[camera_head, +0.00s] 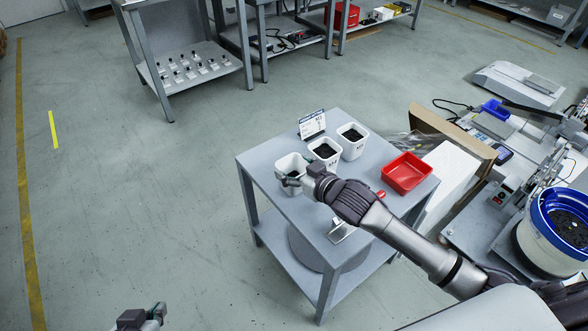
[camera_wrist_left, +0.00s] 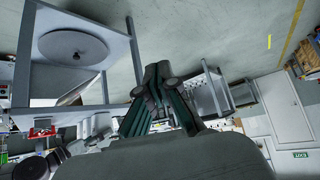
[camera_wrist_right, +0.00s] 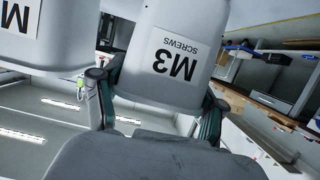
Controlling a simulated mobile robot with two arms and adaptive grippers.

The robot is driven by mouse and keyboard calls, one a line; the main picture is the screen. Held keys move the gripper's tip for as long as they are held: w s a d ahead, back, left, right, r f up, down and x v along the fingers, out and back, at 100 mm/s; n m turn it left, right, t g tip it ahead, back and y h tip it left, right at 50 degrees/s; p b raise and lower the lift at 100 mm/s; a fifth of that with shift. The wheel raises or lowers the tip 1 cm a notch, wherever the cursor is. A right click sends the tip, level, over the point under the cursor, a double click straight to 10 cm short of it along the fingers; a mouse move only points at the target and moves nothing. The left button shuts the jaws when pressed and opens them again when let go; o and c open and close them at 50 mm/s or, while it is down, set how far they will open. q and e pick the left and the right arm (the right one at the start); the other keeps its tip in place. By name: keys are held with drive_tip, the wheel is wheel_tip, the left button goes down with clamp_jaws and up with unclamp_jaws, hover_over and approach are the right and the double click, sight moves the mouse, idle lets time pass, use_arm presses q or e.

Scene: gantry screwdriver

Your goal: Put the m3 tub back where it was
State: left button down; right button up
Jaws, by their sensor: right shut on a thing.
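The M3 tub (camera_head: 290,164) is white with dark screws inside. It is at the left side of the small grey table's top (camera_head: 262,160), left of two similar tubs. My right gripper (camera_head: 291,181) is shut on it from the near side. In the right wrist view the "M3 SCREWS" label on the M3 tub (camera_wrist_right: 174,58) faces me, between the two fingers. I cannot tell whether its base touches the tabletop. My left gripper (camera_head: 140,318) is empty, low at the front left, away from the table. Its fingertips meet in the left wrist view (camera_wrist_left: 158,72).
The middle white tub (camera_head: 325,152) and right white tub (camera_head: 353,141) stand in a row beside the M3 tub. A sign (camera_head: 312,124) stands behind them. A red bin (camera_head: 406,172) sits at the table's right. Floor to the left is clear.

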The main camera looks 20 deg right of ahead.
drive_tip(key=o, duration=1.3)
drive_tip(key=shift+r, duration=0.1)
